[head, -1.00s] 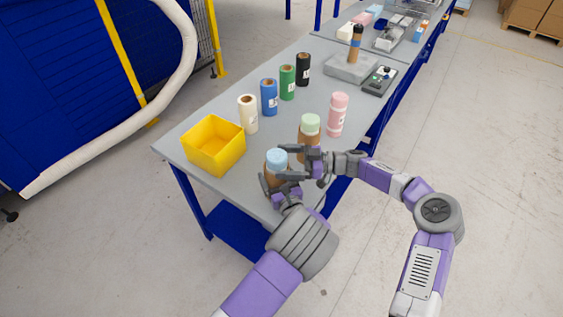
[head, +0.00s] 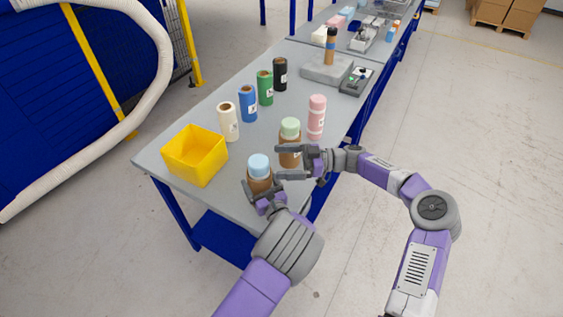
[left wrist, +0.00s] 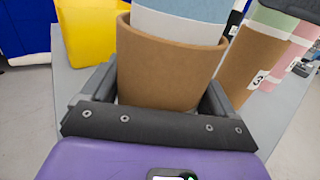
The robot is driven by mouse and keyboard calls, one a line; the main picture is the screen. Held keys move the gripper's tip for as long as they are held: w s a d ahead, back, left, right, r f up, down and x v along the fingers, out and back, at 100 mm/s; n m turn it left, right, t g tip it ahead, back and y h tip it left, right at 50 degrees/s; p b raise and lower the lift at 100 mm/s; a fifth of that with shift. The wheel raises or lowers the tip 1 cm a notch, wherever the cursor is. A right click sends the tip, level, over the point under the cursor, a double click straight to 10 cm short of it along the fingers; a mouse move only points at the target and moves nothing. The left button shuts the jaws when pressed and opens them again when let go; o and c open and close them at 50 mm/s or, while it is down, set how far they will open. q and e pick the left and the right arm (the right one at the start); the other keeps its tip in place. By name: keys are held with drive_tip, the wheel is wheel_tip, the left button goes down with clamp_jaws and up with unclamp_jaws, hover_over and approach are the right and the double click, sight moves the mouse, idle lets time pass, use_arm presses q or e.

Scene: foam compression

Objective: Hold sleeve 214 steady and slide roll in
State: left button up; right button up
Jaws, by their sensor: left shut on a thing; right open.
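My left gripper (head: 264,196) is shut on a brown cardboard sleeve (head: 260,184) near the table's front edge. The sleeve also fills the middle of the left wrist view (left wrist: 170,70), upright between the fingers. A light blue roll (head: 258,164) stands in its mouth, with its upper part above the rim; it also shows in the left wrist view (left wrist: 180,22). My right gripper (head: 282,162) is open and empty, its fingers pointing left, just right of the blue roll and apart from it. No number shows on the held sleeve.
A brown sleeve with a green roll (head: 290,126) stands close behind my right gripper, a pink one (head: 316,117) beyond it. A yellow bin (head: 195,157) is at left. White (head: 228,124), blue (head: 248,105), green (head: 265,89) and black (head: 280,74) rolls stand in a row.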

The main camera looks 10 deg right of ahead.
use_arm(q)
drive_tip(key=o, duration=0.8)
drive_tip(key=shift+o, duration=0.2)
